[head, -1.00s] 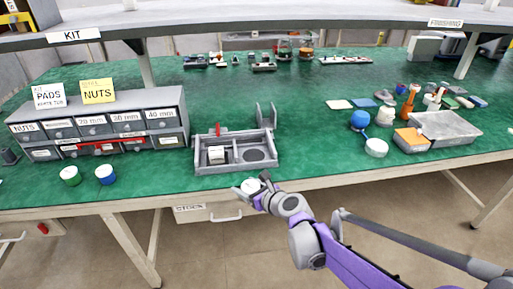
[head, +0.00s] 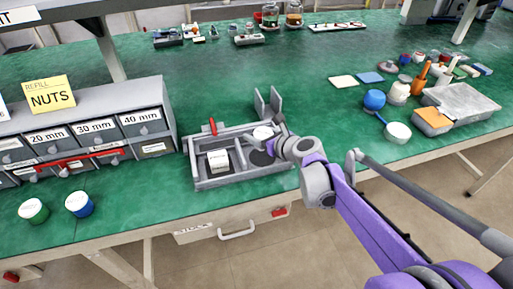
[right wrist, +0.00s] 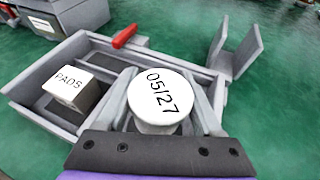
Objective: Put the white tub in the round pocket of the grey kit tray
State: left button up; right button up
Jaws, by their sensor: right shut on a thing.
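The white tub (head: 263,132) is held in my right gripper (head: 271,139) over the right part of the grey kit tray (head: 240,180). The round pocket (head: 261,158) is a dark disc below the tub in the head view, partly covered by the gripper. In the wrist view the tub hides most of it. I cannot tell whether the tub touches the tray. My left gripper is not in view.
A white PADS box (head: 218,161) sits in the tray's left compartment. A red piece (head: 213,127) and an upright grey bracket (head: 268,103) are at its back.

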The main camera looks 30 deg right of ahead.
aim_at(258, 152)
jog(key=shift+w+f+b, duration=0.1)
jog(key=shift+f+b, duration=0.55)
jog(key=shift+f, duration=1.85)
jog(key=shift+f, duration=0.1)
jog(key=o, duration=1.2)
jog(key=shift+c, duration=0.2)
jog(key=shift+r, duration=0.2)
jog(key=p+v, duration=0.2)
jog(key=v, duration=0.8)
jog(key=shift+s+r+p, duration=0.2)
jog(key=shift+s+p, duration=0.15)
jog(key=shift+s+r, duration=0.15)
jog(key=shift+s, duration=0.45)
